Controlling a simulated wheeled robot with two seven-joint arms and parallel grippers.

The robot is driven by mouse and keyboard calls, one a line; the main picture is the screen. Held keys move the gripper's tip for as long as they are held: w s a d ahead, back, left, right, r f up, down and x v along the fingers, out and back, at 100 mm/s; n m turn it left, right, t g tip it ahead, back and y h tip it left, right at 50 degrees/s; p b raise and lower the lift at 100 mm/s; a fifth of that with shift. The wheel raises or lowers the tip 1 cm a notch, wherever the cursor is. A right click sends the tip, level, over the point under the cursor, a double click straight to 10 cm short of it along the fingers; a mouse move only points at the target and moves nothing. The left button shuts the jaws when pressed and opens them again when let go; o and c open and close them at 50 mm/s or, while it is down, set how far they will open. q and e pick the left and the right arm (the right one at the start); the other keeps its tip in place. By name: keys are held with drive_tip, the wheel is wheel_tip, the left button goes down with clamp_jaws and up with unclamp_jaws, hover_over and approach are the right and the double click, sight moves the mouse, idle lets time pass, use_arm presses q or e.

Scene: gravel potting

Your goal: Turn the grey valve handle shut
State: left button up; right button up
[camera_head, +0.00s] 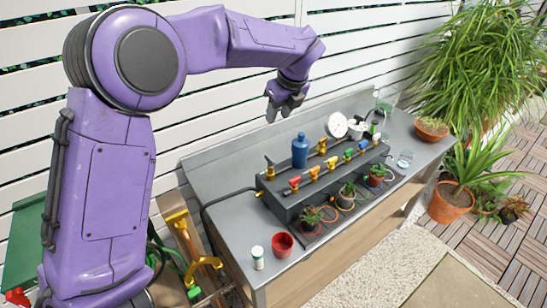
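A dark grey manifold box (284,207) stands on the bench with a row of small coloured valve handles on top: red (294,182), orange (314,172), yellow (331,161), green (348,153) and blue (362,145). I cannot clearly pick out a grey handle; the far end of the row is small and crowded. My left gripper (280,113) hangs in the air above and behind the manifold's near end, apart from every valve. Its dark fingers point down, look spread and hold nothing. My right gripper is out of view.
A blue bottle (300,152) and a white round gauge (337,125) stand behind the valves. Small potted plants (311,217) line the manifold's front. A red cup (282,245) and a white canister (257,257) stand at the bench's (222,228) near end. A slatted fence rises behind.

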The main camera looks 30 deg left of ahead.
use_arm(q)
wheel_tip(320, 180, down, 2)
drive_tip(key=s+b, duration=0.1)
drive_tip(key=b, duration=0.6)
approach(270, 157)
drive_tip(key=p+x, duration=0.2)
drive_tip(key=x, duration=0.5)
drive_tip(key=shift+f+p, duration=0.3)
drive_tip(key=shift+p, duration=0.1)
drive_tip(key=shift+a+f, duration=0.15)
drive_tip(key=shift+f, duration=0.25)
clamp_jaws()
